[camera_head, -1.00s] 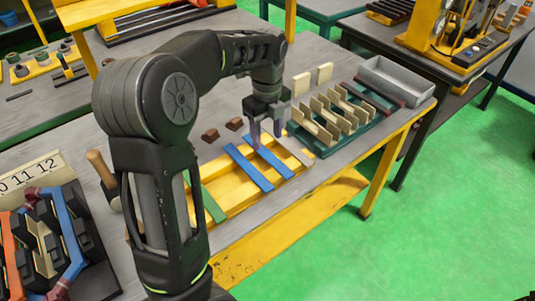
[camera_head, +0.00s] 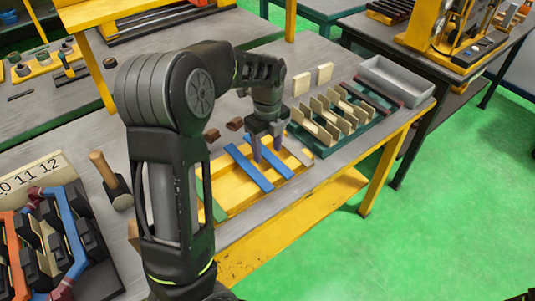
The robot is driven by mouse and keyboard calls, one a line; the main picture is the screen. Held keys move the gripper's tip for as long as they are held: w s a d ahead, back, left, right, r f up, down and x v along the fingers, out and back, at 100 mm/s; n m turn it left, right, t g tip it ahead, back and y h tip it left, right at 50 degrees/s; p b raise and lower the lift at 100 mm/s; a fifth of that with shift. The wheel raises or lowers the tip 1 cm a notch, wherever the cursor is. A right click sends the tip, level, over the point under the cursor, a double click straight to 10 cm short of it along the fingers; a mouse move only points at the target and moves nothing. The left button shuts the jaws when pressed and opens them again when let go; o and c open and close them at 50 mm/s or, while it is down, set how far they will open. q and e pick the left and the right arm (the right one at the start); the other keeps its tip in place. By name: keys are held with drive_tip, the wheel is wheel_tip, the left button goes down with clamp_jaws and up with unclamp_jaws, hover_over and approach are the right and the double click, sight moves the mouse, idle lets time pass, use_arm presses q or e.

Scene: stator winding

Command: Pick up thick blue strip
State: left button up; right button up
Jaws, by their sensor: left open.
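Two blue strips lie side by side on a yellow tray (camera_head: 240,203). The left blue strip (camera_head: 249,169) lies clear of my gripper. The right blue strip (camera_head: 281,167) runs under my left gripper (camera_head: 268,155), which points down with its fingers apart, one on each side of that strip as seen here. The jaws look empty, and I cannot tell whether they touch the strip. Which strip is thicker is hard to tell. A green strip (camera_head: 217,210) lies at the tray's left, partly hidden by my arm. My right gripper is not in view.
A green rack (camera_head: 322,150) with upright tan pieces stands right of the tray, with a grey bin (camera_head: 396,82) behind it. Small brown blocks (camera_head: 235,124) lie behind the tray. A hammer (camera_head: 110,180) and the stator (camera_head: 50,235) are at left.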

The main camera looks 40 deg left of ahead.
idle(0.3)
use_arm(q)
clamp_jaws()
idle(0.4)
